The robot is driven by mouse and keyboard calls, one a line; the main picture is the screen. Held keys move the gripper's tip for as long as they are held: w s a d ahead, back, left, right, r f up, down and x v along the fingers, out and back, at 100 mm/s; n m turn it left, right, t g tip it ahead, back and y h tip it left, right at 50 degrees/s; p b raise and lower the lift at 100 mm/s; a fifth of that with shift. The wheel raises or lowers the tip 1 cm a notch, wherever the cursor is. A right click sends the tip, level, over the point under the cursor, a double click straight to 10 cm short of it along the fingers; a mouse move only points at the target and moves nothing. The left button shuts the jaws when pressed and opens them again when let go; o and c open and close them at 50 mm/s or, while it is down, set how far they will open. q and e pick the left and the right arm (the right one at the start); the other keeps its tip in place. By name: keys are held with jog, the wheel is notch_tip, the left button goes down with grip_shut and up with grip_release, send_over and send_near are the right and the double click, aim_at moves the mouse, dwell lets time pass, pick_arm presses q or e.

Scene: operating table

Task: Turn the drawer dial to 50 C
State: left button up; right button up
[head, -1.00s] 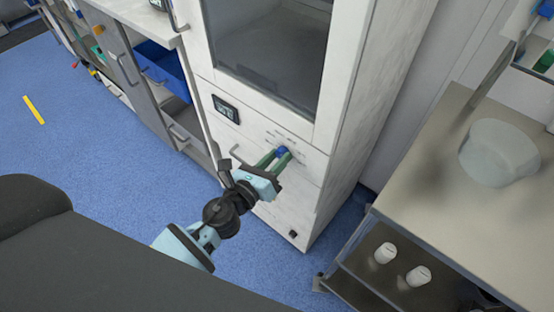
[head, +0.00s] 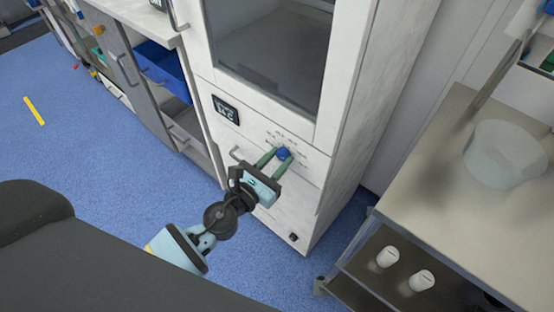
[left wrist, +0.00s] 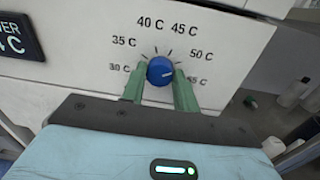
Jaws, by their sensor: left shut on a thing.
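The drawer dial (head: 284,153) is a blue round knob on the white drawer front. In the left wrist view the dial (left wrist: 160,70) sits amid printed marks from 30 C at left over the top to 55 C at right. Its short pale mark points right, roughly between 50 C and 55 C; the exact setting is hard to read. My left gripper (head: 275,160) has its green fingers on either side of the dial, shut on it. The fingers also show in the left wrist view (left wrist: 158,87). My right gripper is not in view.
A small black display (head: 225,109) is left of the dial, and a drawer handle (head: 240,155) is close to the gripper. The glass door (head: 270,50) is above. A steel cart (head: 440,190) with a translucent bowl (head: 505,153) stands at right.

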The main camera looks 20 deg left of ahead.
pick_arm(q)
jog(key=o, duration=1)
jog(key=b+v, duration=0.1)
jog(key=v, duration=0.6)
jog(key=shift+s+a, duration=0.1)
jog(key=shift+s, duration=0.3)
